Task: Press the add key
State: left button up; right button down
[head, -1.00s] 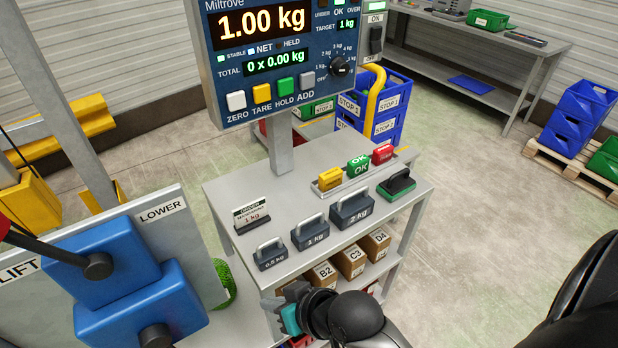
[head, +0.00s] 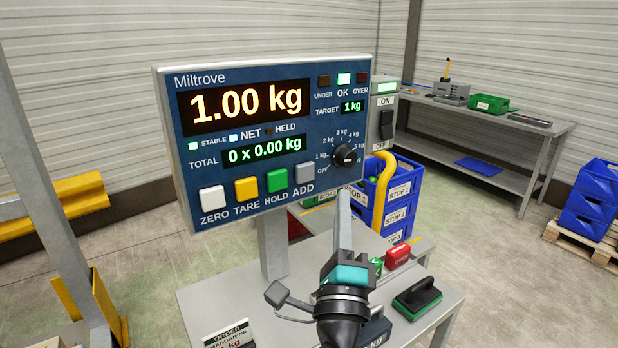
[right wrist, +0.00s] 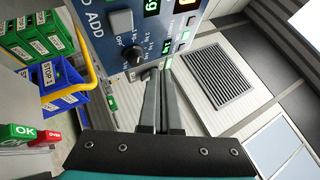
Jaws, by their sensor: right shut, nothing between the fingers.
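The add key is a grey square button (head: 305,173) at the right end of the key row on the blue scale panel (head: 215,178), above the word ADD. It also shows at the top of the right wrist view (right wrist: 121,21). The display (head: 246,103) reads 1.00 kg and the total (head: 265,151) reads 0 x 0.00 kg. My right gripper (head: 343,197) is shut and empty. Its tips appear below and right of the add key, under the dial; I see no contact with the key. The tips also show in the right wrist view (right wrist: 162,72). My left gripper is out of view.
White zero (head: 212,198), yellow tare (head: 246,189) and green hold (head: 277,181) keys sit left of the add key. A black dial (head: 344,156) is close on its right. Below is a grey table (head: 205,300) with a red stamp (head: 397,254) and a green-edged pad (head: 417,298).

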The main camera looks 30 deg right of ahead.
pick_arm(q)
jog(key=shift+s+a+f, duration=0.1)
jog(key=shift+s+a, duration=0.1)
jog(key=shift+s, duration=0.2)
pick_arm(e)
jog(key=shift+d+f+m+g+h, duration=0.2)
jog(key=shift+d+m+g+h, duration=0.2)
jog(key=shift+m+h, duration=0.1)
send_near(314, 164)
jog(key=w+d+r, duration=0.1)
jog(key=d+r, duration=0.1)
jog(key=d, duration=0.1)
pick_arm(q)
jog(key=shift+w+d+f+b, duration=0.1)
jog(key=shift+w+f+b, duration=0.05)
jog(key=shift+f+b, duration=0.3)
pick_arm(e)
jog(key=shift+w+r, duration=0.15)
jog(key=shift+w, duration=0.8)
jog(key=shift+w, duration=0.1)
dwell(0.4)
jog(key=shift+w, duration=0.35)
